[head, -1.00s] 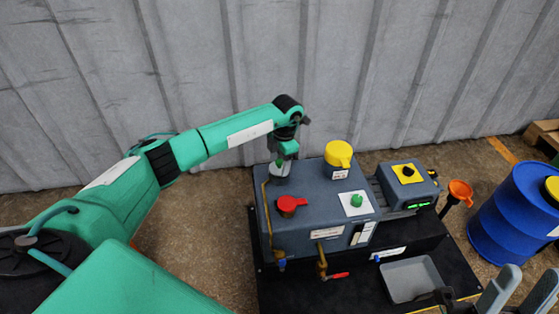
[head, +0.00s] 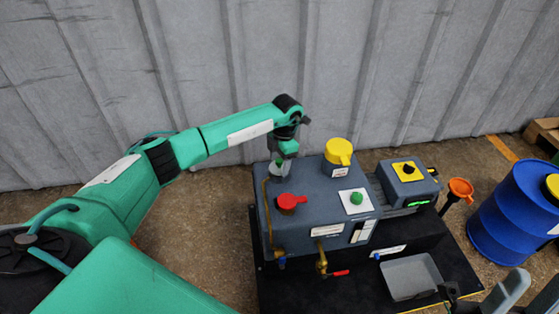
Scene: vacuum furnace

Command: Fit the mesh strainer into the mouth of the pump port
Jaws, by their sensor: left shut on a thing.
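My left gripper (head: 283,160) points down over the back left corner of the grey pump unit (head: 310,216). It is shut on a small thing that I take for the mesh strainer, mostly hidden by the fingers. A short grey cylinder (head: 278,172) stands right under the fingertips, apparently the pump port. Its mouth is hidden by the gripper, so I cannot tell whether the strainer is in it or just above it. At the bottom right edge, grey and black parts (head: 510,292), probably of my right arm, show cut off; their jaw state is unclear.
The unit top carries a yellow cap (head: 338,152), a red cap (head: 290,201) and a green button (head: 356,197). A grey tray (head: 410,277) lies in front. An orange funnel (head: 460,188) and blue drum (head: 513,215) stand at the right. A corrugated wall is behind.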

